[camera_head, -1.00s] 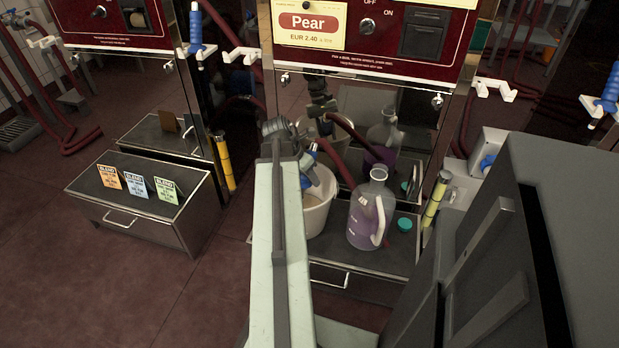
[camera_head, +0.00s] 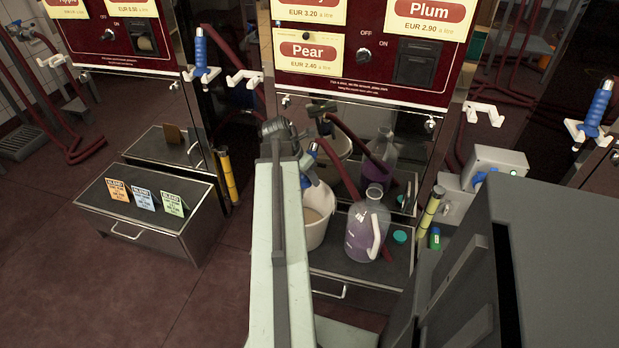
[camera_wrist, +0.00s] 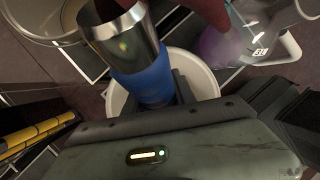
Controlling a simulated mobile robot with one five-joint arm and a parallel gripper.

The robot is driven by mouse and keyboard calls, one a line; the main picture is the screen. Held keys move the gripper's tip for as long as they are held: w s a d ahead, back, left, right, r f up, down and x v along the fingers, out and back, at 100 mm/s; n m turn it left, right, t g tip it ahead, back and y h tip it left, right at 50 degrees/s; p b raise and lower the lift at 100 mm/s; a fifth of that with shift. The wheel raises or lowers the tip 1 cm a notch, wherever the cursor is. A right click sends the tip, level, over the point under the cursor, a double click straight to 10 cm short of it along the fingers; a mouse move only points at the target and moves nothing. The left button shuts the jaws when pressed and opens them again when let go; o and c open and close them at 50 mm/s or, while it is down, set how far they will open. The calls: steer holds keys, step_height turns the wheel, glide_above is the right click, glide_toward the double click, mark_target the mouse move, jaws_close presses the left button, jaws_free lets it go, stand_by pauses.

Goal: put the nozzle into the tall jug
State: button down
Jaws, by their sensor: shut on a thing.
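The nozzle, with a blue grip and a shiny metal end, shows large in the wrist view (camera_wrist: 142,78). My gripper (camera_wrist: 165,92) is shut on its blue grip. In the head view my arm hides most of the nozzle, and a little blue (camera_head: 313,150) shows beside it. The clear jug (camera_head: 360,238) with purple liquid and a pale handle stands on the counter, right of my gripper. It also shows in the wrist view (camera_wrist: 225,48). The nozzle is outside the jug, above the white bucket (camera_head: 318,228), left of the jug.
A dark red hose (camera_head: 346,170) runs behind the jug. A teal cap (camera_head: 400,236) lies right of the jug, and a small green bottle (camera_head: 435,238) stands farther right. The mirrored panel behind reflects the jug and bucket. A low cabinet with cards (camera_head: 150,225) stands left.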

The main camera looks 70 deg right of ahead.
steer(key=shift+r+p, duration=1.5)
steer(key=shift+r, duration=0.35)
